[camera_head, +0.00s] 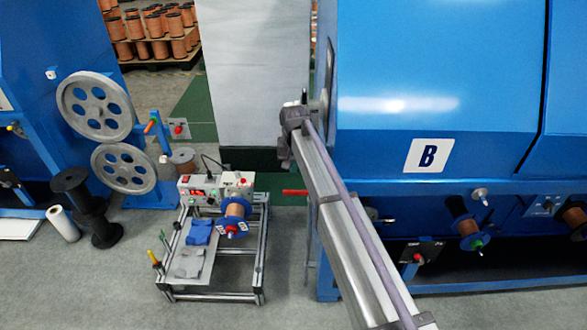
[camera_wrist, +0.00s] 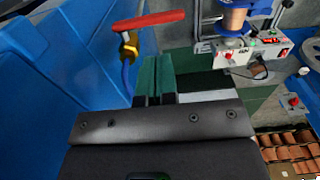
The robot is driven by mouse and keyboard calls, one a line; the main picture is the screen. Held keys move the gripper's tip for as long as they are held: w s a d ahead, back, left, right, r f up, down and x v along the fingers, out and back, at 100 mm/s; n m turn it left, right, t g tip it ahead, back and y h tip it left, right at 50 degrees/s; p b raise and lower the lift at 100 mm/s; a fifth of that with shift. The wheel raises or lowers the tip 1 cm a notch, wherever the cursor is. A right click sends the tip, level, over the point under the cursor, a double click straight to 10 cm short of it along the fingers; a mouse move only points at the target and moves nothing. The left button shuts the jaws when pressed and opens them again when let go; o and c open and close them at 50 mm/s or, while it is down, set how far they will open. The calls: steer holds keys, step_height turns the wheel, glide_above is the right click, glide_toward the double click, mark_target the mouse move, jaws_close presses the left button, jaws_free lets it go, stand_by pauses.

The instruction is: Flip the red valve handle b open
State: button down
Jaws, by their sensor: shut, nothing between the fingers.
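The red valve handle (camera_wrist: 149,20) shows in the wrist view as a long bar lying nearly level on a brass valve body (camera_wrist: 129,45) with a blue pipe below. It also shows in the head view as a short red bar (camera_head: 295,192) at the lower left of the blue machine marked B. My gripper (camera_wrist: 158,72) shows in the wrist view, its fingers together and empty. The handle lies beyond the fingertips, slightly left, with a visible gap. In the head view my arm crosses in front of the machine, and the fingers cannot be made out.
The blue machine (camera_head: 430,105) fills the right of the head view. A bench frame with a control box (camera_head: 213,189) and a copper spool (camera_head: 234,209) stands left of the handle. Grey pulleys (camera_head: 95,106) stand farther left. Grey floor (camera_head: 120,285) lies open in front.

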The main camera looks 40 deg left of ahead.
mark_target(294, 191)
step_height(294, 191, down, 9)
steer(key=b, duration=0.7)
steer(key=shift+f, duration=0.1)
steer(key=shift+w+d, duration=0.1)
